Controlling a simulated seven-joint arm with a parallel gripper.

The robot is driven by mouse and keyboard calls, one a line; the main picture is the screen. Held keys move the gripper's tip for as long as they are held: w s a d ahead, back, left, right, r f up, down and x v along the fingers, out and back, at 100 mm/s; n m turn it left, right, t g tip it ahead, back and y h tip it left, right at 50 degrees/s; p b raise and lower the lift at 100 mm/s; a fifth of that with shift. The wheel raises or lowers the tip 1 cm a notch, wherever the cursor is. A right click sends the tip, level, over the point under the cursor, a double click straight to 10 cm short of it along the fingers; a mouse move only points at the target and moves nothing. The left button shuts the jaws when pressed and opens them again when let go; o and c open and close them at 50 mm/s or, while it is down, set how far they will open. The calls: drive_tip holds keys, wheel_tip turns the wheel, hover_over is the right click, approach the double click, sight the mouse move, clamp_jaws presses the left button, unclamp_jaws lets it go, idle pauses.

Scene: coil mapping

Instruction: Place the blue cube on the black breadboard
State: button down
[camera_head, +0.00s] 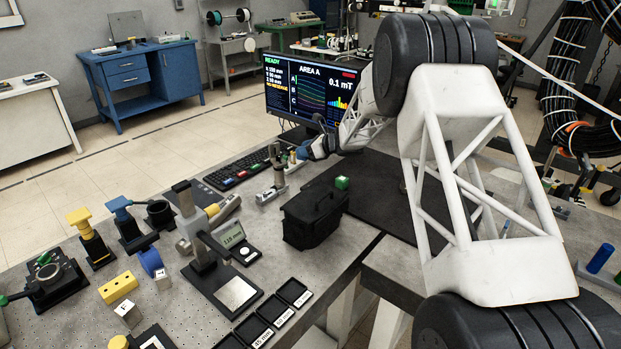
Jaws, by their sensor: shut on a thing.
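My gripper (318,148) is at the far end of my arm, in front of the monitor and just right of the keyboard. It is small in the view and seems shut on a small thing. A bluish patch shows there, but I cannot make out its shape, and no separate blue cube is clearly visible. A flat black board (383,205), likely the black breadboard, lies on the table right of the black case; my arm hides part of it.
The black case (315,218) with a handle stands mid-table. The monitor (308,88) and keyboard (248,168) are behind. A blue cylinder (600,258) stands far right.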

drive_tip(key=shift+w+a+f+n+g+y, duration=0.25)
drive_tip(key=shift+w+f+n+g, duration=0.15)
drive_tip(key=shift+w+f, duration=0.1)
drive_tip(key=shift+w+a+f+n+g+y, duration=0.15)
drive_tip(key=shift+w+a+f+n+g, duration=0.15)
drive_tip(key=shift+w+f+n, duration=0.15)
hover_over(302, 183)
drive_tip(key=shift+s+f, duration=0.15)
drive_tip(key=shift+f, duration=3)
drive_tip(key=shift+f, duration=1.9)
drive_tip(key=c, duration=0.6)
unclamp_jaws()
drive_tip(key=shift+f, duration=0.1)
